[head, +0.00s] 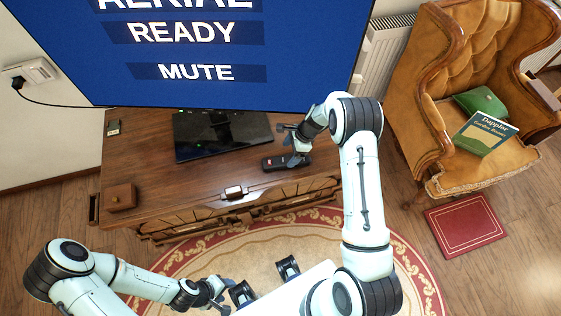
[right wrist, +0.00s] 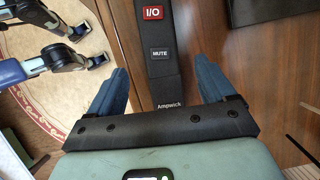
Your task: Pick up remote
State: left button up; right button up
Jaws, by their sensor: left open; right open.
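The remote (head: 275,163) is a dark slim bar lying on the wooden cabinet (head: 140,162) under the television. In the right wrist view the remote (right wrist: 161,75) has a red I/O button, a MUTE button and the word Ampwick. My right gripper (head: 292,143) is over the remote's right end, which it partly hides. In the right wrist view its two blue fingers (right wrist: 160,78) are open, one on each side of the remote, with gaps to it. My left gripper (head: 222,293) is open and empty over the rug, away from the cabinet.
The television screen (head: 190,75) overhangs the cabinet's back, with its dark stand (head: 220,135) left of the remote. A small wooden box (head: 121,197) sits at the cabinet's left. An armchair (head: 448,110) with a book (head: 484,133) stands at the right.

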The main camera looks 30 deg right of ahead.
aim_at(283, 159)
jog(key=shift+x, duration=3.15)
jog(key=shift+a, duration=0.1)
jog(key=c, duration=1.1)
